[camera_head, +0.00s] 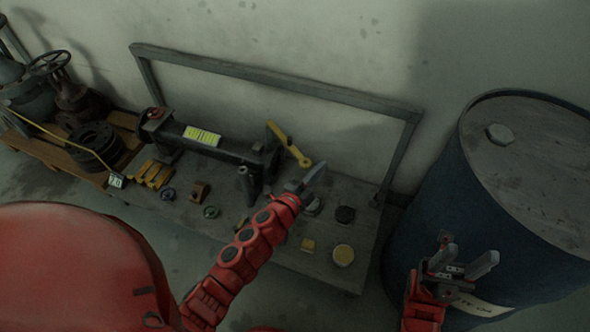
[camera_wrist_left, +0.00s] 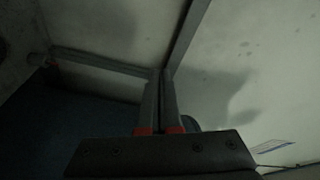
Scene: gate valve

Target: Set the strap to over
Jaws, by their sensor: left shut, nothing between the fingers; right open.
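A dark valve body (camera_head: 222,142) with a yellow label lies on the workbench (camera_head: 325,268) in the head view. A yellow bar (camera_head: 290,146) stands tilted at its right end; I cannot tell for certain whether this is the strap. My right gripper (camera_head: 468,256) is open and empty, in front of the blue drum.
A large blue drum (camera_head: 430,210) stands right of the bench. A grey frame (camera_head: 280,84) rises behind the bench. Several small yellow blocks, round caps and discs lie on the bench front. A wooden pallet (camera_head: 60,152) with valves stands at left.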

